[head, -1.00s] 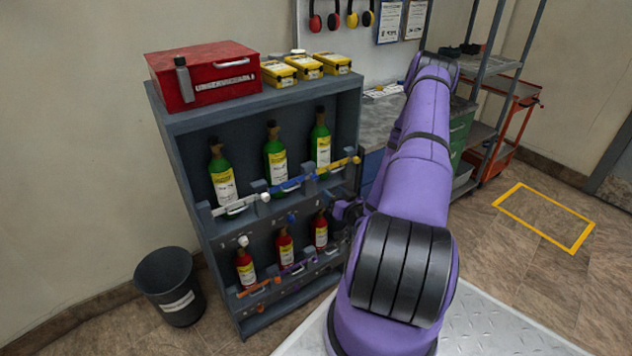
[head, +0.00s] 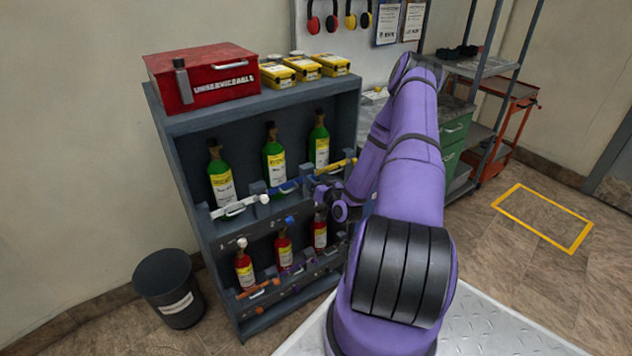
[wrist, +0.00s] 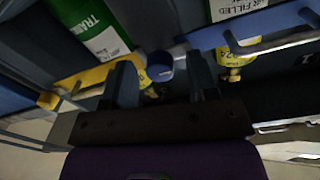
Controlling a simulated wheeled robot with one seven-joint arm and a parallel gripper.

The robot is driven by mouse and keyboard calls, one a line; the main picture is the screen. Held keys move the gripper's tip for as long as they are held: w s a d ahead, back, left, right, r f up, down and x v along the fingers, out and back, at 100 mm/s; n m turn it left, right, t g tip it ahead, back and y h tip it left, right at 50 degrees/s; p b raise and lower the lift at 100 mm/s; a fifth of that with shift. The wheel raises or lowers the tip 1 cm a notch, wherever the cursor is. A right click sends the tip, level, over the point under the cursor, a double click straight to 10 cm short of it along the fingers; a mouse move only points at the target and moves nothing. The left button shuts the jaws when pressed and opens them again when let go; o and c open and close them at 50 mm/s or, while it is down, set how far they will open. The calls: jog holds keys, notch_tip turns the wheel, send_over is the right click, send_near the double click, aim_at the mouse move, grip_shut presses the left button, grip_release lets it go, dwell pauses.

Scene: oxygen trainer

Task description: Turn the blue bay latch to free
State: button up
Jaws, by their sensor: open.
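The blue bay latch is a blue bar (head: 284,187) with a handle, across the foot of the middle green bottle (head: 275,160) on the upper shelf. In the wrist view the blue bar (wrist: 250,27) runs at the upper right, ending in a round blue knob (wrist: 160,67). My gripper (wrist: 162,80) is open, with one finger on each side of that knob; I cannot tell whether either touches it. In the head view my gripper (head: 322,192) is at the bar's right end and hides it.
A white bar (head: 235,207) lies left of the blue one and a yellow bar (head: 340,166) right of it. Red bottles (head: 284,250) with orange and purple bars stand below. A red box (head: 205,75) and yellow cases are on top. A bin (head: 168,288) stands left.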

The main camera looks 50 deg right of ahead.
jog(key=shift+w, duration=0.1)
jog(key=c, duration=0.9)
